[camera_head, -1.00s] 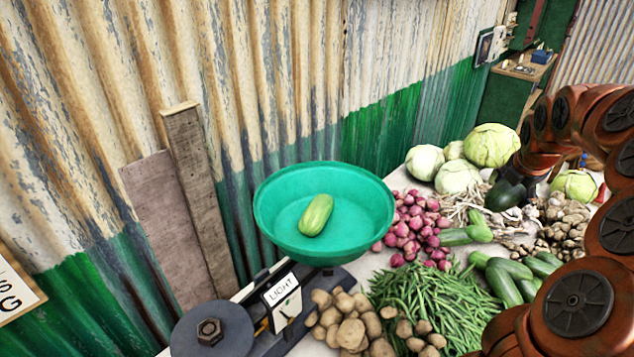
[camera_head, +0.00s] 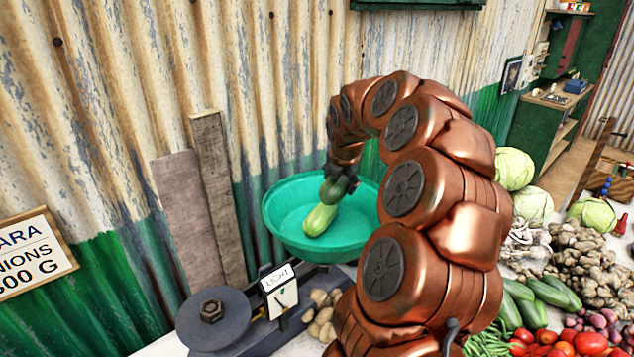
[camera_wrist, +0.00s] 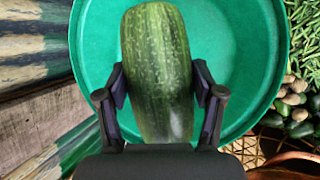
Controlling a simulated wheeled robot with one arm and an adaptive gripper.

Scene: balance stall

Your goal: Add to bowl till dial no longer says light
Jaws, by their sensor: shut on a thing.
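My gripper (camera_head: 338,174) is over the bowl, shut on a dark green speckled squash (camera_head: 334,189).
A round dark weight (camera_head: 213,320) sits on the scale's left side. Potatoes (camera_head: 322,315) lie by the scale. Cabbages (camera_head: 533,206), ginger (camera_head: 585,258) and tomatoes (camera_head: 590,343) are to the right. My arm hides much of the middle. Wooden boards (camera_head: 215,190) lean on the wall behind.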

